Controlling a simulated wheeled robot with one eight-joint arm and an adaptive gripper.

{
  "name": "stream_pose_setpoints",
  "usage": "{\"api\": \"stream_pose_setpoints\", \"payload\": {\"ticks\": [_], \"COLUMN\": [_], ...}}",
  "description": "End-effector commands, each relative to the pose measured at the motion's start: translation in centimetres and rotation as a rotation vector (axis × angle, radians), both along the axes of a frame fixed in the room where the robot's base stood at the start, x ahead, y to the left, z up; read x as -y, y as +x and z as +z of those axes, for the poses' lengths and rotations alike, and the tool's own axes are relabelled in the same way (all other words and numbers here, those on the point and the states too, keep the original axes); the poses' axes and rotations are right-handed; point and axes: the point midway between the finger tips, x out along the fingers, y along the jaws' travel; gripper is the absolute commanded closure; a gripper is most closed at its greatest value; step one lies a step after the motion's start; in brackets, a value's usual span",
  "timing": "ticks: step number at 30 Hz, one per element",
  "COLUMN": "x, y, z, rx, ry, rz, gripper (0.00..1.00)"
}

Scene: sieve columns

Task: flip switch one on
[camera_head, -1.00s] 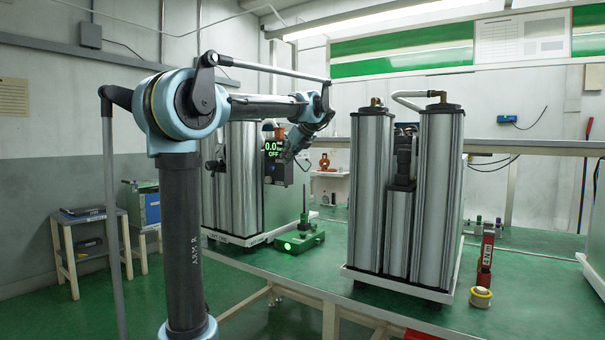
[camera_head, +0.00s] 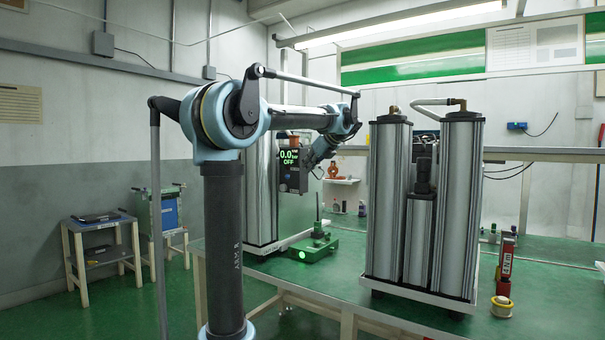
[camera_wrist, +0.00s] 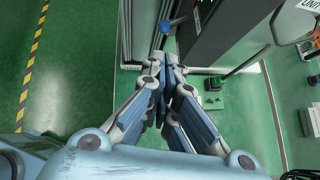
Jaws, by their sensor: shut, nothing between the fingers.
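A dark control box (camera_head: 291,170) is mounted by the left metal column unit in the head view. Its green display reads 0.0 and OFF. No switch is clear there; my arm and the small size hide detail. My gripper (camera_head: 311,166) is just right of the box, pointing down; I cannot tell whether it touches it. In the wrist view my gripper (camera_wrist: 171,62) is shut and empty, with the fingertips together. The dark box side (camera_wrist: 215,35) is right of the fingertips. A small blue knob (camera_wrist: 165,26) shows just beyond them; I cannot tell what it belongs to.
A green block with a lit button (camera_head: 314,248) stands on the green bench (camera_head: 350,280) below the gripper. A second twin-column unit (camera_head: 385,200) stands right of it. A red tool (camera_head: 506,262) and a tape roll (camera_head: 502,307) are at right. Stools stand at left.

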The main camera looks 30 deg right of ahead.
Motion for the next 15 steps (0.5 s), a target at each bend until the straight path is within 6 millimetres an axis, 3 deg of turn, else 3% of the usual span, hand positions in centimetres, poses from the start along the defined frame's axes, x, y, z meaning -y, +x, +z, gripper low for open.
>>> {"api": "stream_pose_setpoints", "payload": {"ticks": [15], "x": [-1.2], "y": [5.8], "z": [-4.9], "rx": [0.001], "ry": [-0.001], "rz": [0.001], "gripper": [1.00]}}
